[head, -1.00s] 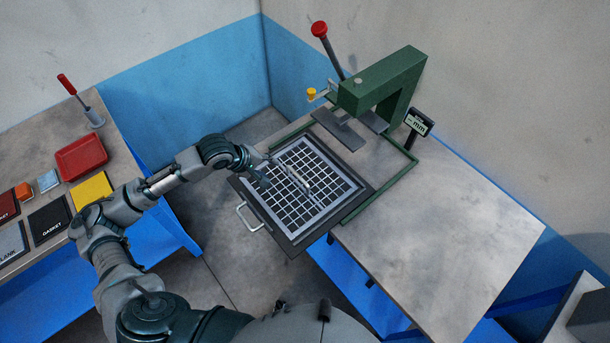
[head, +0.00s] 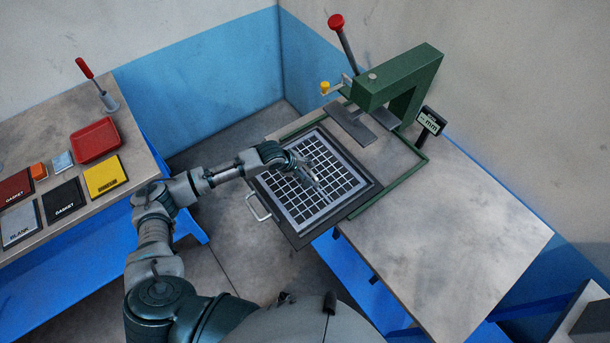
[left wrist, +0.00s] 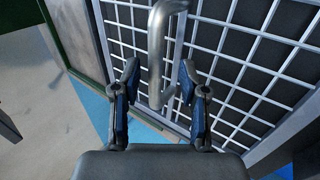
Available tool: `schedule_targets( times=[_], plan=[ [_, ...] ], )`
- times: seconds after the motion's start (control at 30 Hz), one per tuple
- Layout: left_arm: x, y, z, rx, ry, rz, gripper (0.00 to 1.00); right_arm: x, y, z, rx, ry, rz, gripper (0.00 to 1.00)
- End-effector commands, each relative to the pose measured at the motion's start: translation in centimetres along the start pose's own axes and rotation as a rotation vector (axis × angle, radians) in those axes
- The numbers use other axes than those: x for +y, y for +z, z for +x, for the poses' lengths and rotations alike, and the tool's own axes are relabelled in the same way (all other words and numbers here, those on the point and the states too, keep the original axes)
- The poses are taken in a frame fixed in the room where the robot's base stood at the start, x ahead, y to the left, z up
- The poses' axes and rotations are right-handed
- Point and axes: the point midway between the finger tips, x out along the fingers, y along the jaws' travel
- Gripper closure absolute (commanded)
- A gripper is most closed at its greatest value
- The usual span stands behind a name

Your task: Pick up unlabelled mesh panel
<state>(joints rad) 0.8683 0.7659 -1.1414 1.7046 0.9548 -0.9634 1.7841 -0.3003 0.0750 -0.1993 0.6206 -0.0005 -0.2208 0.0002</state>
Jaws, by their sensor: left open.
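The unlabelled mesh panel (head: 343,186) is a pale square frame with a white grid. It lies in a dark tray (head: 310,236) that sticks out from the front of the green press. My left gripper (head: 312,176) is over the panel, near its middle. In the left wrist view my left gripper (left wrist: 158,88) is open, its two fingers apart. A grey bar-like handle (left wrist: 157,45) on the mesh panel (left wrist: 235,70) shows between and beyond the fingertips. Whether the fingers touch it I cannot tell. My right gripper is not in view.
The green press (head: 400,78) with a red-knobbed lever stands behind the panel. The right bench top (head: 450,235) is clear. On the left bench lie a red tray (head: 95,139), a yellow panel (head: 105,176) and several labelled panels.

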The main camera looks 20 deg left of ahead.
Motion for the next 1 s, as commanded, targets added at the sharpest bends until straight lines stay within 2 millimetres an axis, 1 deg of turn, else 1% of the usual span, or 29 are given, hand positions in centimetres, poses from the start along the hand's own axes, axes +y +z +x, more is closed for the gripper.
schedule_targets(
  times=[0.03,0.1,0.3,0.33,0.37,0.4,0.5,0.77,1.0],
  plan=[
    [0.1,0.1,0.6,0.000,-0.001,0.001,0.57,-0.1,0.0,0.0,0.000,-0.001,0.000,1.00],
    [0.1,0.2,1.0,0.001,-0.001,0.002,0.57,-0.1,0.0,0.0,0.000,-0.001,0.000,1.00],
    [0.0,0.1,1.1,0.000,0.001,0.001,0.57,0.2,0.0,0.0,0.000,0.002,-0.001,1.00],
    [-0.1,0.1,1.0,0.000,0.001,0.001,0.59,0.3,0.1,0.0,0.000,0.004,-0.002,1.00],
    [-0.1,0.0,1.0,0.000,0.001,0.001,0.67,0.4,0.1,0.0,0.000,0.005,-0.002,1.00],
    [-0.1,0.0,1.0,-0.001,0.001,0.000,0.77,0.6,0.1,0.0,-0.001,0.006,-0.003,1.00],
    [-0.1,-0.1,1.0,-0.001,0.001,0.000,1.00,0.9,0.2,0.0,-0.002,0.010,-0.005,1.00],
    [0.1,-0.2,0.9,0.002,0.005,0.000,1.00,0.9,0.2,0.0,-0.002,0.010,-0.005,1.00],
    [0.2,-0.4,0.6,0.006,0.004,0.000,1.00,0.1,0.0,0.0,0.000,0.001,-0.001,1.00]
  ],
)
